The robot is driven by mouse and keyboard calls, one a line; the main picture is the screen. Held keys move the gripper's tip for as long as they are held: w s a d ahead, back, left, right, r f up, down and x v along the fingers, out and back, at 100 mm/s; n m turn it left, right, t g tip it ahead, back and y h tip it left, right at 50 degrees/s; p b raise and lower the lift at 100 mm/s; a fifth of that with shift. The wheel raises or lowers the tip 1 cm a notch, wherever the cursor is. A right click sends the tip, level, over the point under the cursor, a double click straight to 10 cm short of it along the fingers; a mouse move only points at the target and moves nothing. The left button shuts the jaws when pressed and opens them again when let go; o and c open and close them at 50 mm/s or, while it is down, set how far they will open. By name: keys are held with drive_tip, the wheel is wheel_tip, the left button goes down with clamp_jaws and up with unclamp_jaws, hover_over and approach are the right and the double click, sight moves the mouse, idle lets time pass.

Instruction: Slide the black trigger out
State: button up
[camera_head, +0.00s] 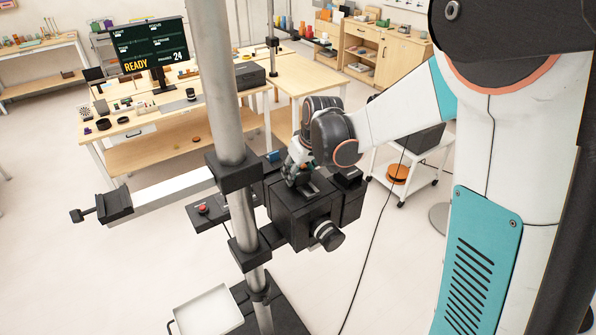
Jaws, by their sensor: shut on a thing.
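A black box-shaped device (300,222) with a round knob or lens at its front is mounted on a metal column. My gripper (298,178) reaches down onto the top of this device from the right and back. Its fingers are shut on a small part there, which I take to be the black trigger. The fingers and the small scale hide most of that part. I cannot tell how far it sticks out of the device.
The metal column (226,80) rises close left of my gripper. A white beam (165,192) with a black end piece extends left. A red button (203,208) sits on a dark panel. A white tray (208,312) is low in front. A workbench (180,125) stands behind.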

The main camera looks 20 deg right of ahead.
drive_tip(key=shift+w+r+p, duration=0.15)
drive_tip(key=shift+r+p, duration=1.25)
drive_tip(key=shift+r, duration=1.05)
